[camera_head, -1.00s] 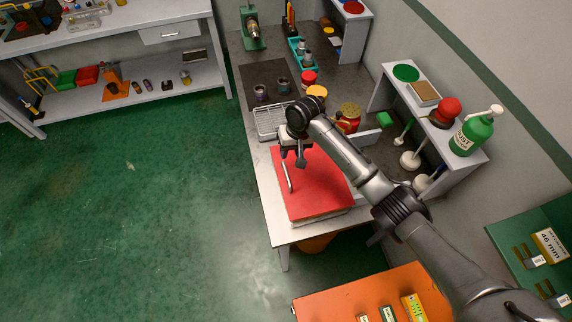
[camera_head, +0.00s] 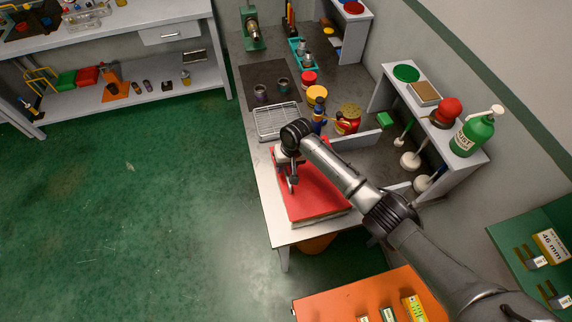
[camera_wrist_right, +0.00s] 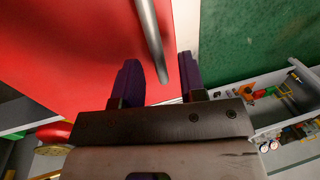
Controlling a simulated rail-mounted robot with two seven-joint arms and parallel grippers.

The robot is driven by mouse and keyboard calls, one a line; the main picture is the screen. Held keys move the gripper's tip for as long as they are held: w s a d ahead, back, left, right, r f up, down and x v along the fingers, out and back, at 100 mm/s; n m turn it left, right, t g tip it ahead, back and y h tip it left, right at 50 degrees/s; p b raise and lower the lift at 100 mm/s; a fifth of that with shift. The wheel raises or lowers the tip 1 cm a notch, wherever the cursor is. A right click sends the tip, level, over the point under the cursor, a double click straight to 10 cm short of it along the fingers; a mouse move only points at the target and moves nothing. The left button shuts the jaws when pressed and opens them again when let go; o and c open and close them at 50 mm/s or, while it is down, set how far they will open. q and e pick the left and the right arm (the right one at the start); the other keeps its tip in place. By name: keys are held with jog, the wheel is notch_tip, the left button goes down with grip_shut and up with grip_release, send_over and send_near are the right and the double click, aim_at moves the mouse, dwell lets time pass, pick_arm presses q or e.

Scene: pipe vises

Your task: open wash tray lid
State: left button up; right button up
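The wash tray's red lid (camera_head: 318,205) lies flat and closed over the tray on the grey bench. In the right wrist view the red lid (camera_wrist_right: 75,60) fills the upper left. A silver bar handle (camera_wrist_right: 148,35) runs along the lid's edge, and its near end lies between my finger tips. My right gripper (camera_head: 291,184) is over the lid's left side at the handle. In the right wrist view its two dark purple fingers (camera_wrist_right: 160,72) are apart, one each side of the bar, with visible gaps. The arm hides part of the lid in the head view. My left gripper is out of view.
A wire basket (camera_head: 277,121) stands just behind the lid. Red and yellow jars (camera_head: 317,93) and a red can (camera_head: 348,119) are behind right. A grey shelf with a green pump bottle (camera_head: 473,133) stands right. An orange surface (camera_head: 345,303) is in front. Green floor is clear at left.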

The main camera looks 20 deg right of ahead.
grip_shut()
jog(key=shift+d, duration=0.1)
dwell(0.3)
jog(key=shift+d+r+p, duration=0.1)
jog(key=shift+d+p, duration=0.25)
jog(key=d+p, duration=0.1)
jog(key=d, duration=0.1)
jog(key=d+p, duration=0.1)
jog(key=d, duration=0.2)
jog(key=s+d+p, duration=0.1)
jog(key=d, duration=0.2)
jog(key=shift+s+d+r+p, duration=0.1)
jog(key=shift+d+p, duration=0.15)
jog(key=shift+p, duration=0.05)
jog(key=s+d, duration=0.1)
jog(key=d, duration=1)
jog(key=shift+d+f+p, duration=0.2)
jog(key=shift+p, duration=0.2)
jog(key=shift+s, duration=0.1)
grip_release()
